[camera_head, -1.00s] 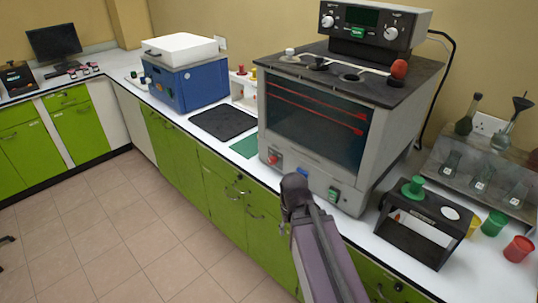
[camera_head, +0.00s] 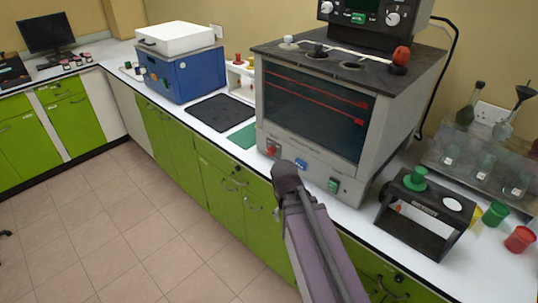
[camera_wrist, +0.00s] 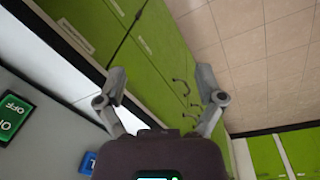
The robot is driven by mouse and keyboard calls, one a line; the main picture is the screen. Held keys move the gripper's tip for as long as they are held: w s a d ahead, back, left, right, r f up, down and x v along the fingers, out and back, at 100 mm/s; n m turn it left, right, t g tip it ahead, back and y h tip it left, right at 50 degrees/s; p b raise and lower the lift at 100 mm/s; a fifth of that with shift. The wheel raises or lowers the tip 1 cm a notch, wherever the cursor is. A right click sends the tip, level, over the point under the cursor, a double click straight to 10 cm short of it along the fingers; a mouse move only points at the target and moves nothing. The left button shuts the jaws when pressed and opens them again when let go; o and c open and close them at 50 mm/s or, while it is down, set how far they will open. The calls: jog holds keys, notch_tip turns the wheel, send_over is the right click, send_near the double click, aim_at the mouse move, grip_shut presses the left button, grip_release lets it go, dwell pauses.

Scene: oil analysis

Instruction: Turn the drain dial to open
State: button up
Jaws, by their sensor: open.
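A large grey test unit with a dark window (camera_head: 262,118) stands on the bench. Its lower front carries a red control (camera_head: 272,150), a blue control (camera_head: 300,165) and a green switch (camera_head: 334,186). I cannot read which control is the drain dial. In the wrist view the green switch (camera_wrist: 10,116) shows "OFF" at the left, and a blue part (camera_wrist: 88,162) shows below it. My gripper (camera_wrist: 161,74) is open and empty, its fingers spread over the bench edge and cupboard fronts. In the head view my arm hides the gripper, in front of the unit's lower front.
A control box with two pale knobs (camera_head: 392,18) sits on top of the unit. A black stand (camera_head: 428,215) with a green funnel-like piece (camera_head: 415,179) is at right, near green (camera_head: 495,213) and red cups (camera_head: 520,239). A blue box (camera_head: 183,75) stands left.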

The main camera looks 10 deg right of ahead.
jog(key=w+f+n+t+h+b, duration=0.1)
jog(key=w+f+n+h+b, duration=0.25)
jog(key=w+n, duration=0.25)
jog(key=n+t+h+b, duration=0.9)
jog(key=n+h+b, duration=0.15)
jog(key=n, duration=0.75)
send_near(268, 152)
jog(key=v, duration=0.4)
jog(key=shift+s+d+r+y, duration=0.1)
jog(key=shift+d+r+y, duration=0.1)
jog(key=shift+d+y, duration=0.15)
jog(key=shift+d, duration=0.15)
jog(key=shift+x, duration=6.85)
jog(key=shift+r, duration=0.15)
jog(key=c, duration=1.1)
